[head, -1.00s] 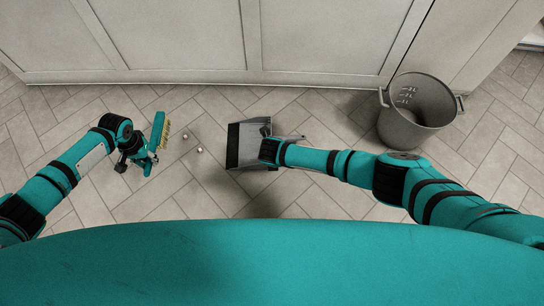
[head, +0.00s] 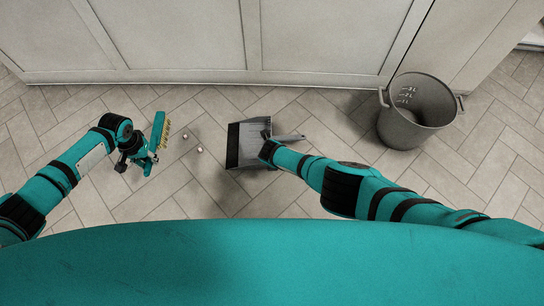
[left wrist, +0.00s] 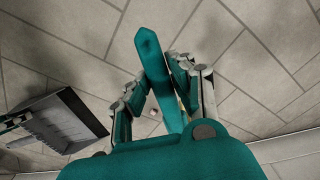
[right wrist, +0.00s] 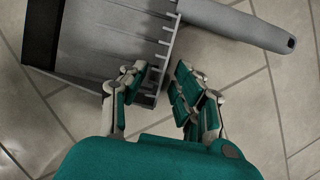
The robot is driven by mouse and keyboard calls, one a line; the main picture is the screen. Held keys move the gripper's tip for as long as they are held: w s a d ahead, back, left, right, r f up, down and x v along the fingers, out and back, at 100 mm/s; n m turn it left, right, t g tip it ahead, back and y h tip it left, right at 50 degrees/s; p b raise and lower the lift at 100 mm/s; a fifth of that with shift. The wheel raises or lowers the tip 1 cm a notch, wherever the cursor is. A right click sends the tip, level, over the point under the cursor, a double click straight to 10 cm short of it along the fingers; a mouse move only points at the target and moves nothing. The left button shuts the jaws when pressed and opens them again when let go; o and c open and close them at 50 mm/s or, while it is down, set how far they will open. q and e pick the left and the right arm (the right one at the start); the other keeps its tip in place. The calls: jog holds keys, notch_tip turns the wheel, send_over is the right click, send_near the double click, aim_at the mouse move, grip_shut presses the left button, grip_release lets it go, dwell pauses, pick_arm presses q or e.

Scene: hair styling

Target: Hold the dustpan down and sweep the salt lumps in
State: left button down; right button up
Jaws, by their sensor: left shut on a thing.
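My left gripper (head: 133,150) is shut on a teal brush (head: 156,138) with yellowish bristles facing right. The brush's teal back also shows between the fingers in the left wrist view (left wrist: 153,65). Two small pale salt lumps (head: 184,136) (head: 199,150) lie on the floor between the brush and the dustpan. The grey dustpan (head: 249,144) lies flat, its dark lip facing left towards the lumps. My right gripper (right wrist: 160,85) is at the pan's rear edge with its fingers apart; the pan's handle (right wrist: 235,22) is outside them. Whether the fingers touch the pan is unclear.
A grey bucket (head: 416,112) with two side handles stands at the right near the cabinets. White cabinet fronts (head: 170,38) close off the far side. The tiled floor (head: 205,185) around brush and pan is otherwise clear.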

jog(key=shift+c, duration=0.2)
grip_shut()
dwell(1.1)
